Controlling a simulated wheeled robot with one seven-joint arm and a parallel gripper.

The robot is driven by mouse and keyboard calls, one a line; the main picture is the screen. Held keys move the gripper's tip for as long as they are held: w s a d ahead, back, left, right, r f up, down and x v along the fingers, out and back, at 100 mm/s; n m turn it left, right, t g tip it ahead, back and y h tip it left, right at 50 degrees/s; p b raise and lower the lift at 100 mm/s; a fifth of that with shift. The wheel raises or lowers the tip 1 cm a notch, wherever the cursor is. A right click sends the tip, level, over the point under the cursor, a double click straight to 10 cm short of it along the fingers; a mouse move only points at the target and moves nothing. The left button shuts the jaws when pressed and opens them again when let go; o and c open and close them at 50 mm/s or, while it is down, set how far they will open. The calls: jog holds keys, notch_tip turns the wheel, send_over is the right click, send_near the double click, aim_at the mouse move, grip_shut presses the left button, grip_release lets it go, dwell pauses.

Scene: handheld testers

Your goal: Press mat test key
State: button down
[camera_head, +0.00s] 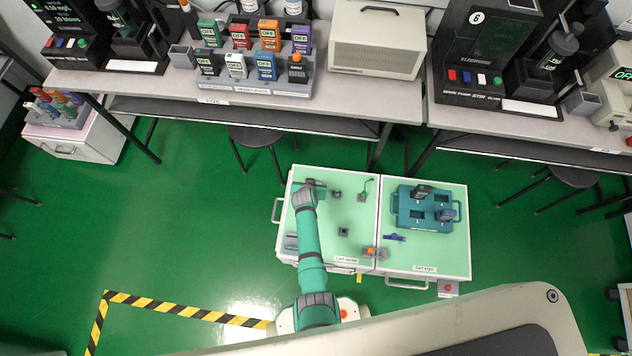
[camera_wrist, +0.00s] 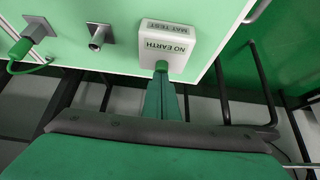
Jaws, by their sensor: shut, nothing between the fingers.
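The mat tester is a white box (camera_wrist: 171,40) with labels reading "MAT TEST" and "NO EARTH", on the pale green cart top in the wrist view. In the head view my gripper (camera_head: 314,186) is over the back left of the cart (camera_head: 310,255), and my arm largely hides the tester.
A grey metal post (camera_wrist: 100,37) and a socket with a green lead (camera_wrist: 35,30) stand left of the tester. A teal tray (camera_head: 402,222) stands on the right cart top. The bench (camera_head: 200,88) behind holds colored handheld testers. Green floor left of the carts is clear.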

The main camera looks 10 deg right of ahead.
jog(key=shift+s+a+f, duration=0.2)
jog(key=shift+s+a, duration=0.05)
jog(key=shift+s, duration=0.05)
jog(key=r, duration=0.4)
jog(key=shift+w+d+r, duration=0.2)
jog(key=shift+w, duration=0.2)
jog(key=v, duration=0.9)
jog(key=shift+r, duration=0.35)
jog(key=shift+d, duration=0.1)
